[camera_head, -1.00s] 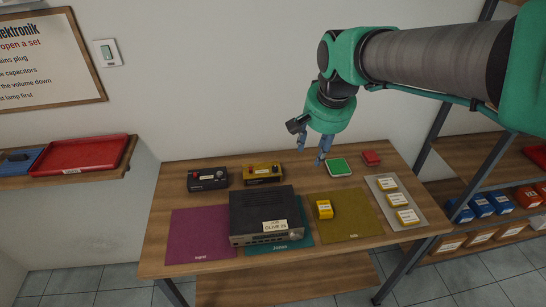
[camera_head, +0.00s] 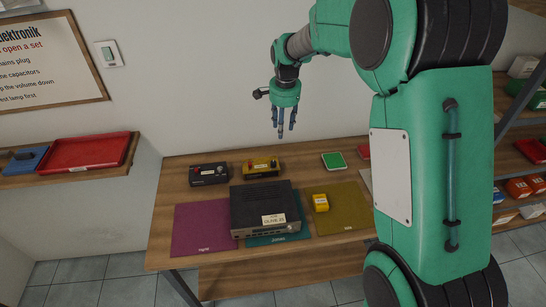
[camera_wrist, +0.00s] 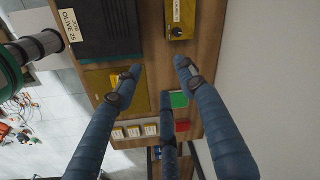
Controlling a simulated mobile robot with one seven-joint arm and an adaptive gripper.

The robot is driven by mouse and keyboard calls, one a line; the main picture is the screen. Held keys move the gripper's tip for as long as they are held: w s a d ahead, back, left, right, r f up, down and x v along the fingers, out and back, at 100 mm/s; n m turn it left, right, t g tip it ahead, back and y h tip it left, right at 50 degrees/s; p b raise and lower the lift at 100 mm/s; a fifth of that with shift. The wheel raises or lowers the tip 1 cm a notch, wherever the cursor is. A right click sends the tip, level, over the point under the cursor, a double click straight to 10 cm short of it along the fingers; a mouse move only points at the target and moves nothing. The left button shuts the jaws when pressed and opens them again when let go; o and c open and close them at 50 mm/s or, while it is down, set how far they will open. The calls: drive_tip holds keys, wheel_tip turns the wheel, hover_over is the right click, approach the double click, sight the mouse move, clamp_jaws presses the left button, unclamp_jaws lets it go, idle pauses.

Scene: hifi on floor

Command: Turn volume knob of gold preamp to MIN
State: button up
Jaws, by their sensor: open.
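The gold preamp (camera_head: 262,166) is a small yellow-gold box with a white label, at the back of the wooden table. It also shows at the top of the wrist view (camera_wrist: 179,20), with a dark round knob on its face. The knob's setting is too small to read. My gripper (camera_head: 282,132) hangs fingers down, above and slightly right of the gold preamp in the head view. In the wrist view my gripper (camera_wrist: 161,76) has its blue fingers spread, with nothing between them. It is apart from the preamp.
A black box (camera_head: 209,174) stands left of the preamp. A large black receiver (camera_head: 262,200) stands in front of it. A yellow block (camera_head: 320,203) lies on the olive mat (camera_head: 345,215). A green square (camera_head: 333,160) lies at the back right. My arm hides the table's right end.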

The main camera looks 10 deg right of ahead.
sight(273, 162)
drive_tip(key=w+a+f+m+g+p, duration=0.1)
drive_tip(key=w+a+f+m+p, duration=0.1)
drive_tip(key=w+f, duration=0.6)
wheel_tip(273, 162, down, 4)
drive_tip(key=shift+w+r+m+p, duration=0.1)
drive_tip(key=shift+w+m+p, duration=0.2)
drive_tip(key=shift+m+p, duration=0.2)
wheel_tip(273, 162, down, 14)
drive_tip(key=shift+r+p, duration=0.1)
drive_tip(key=shift+p, duration=0.65)
clamp_jaws()
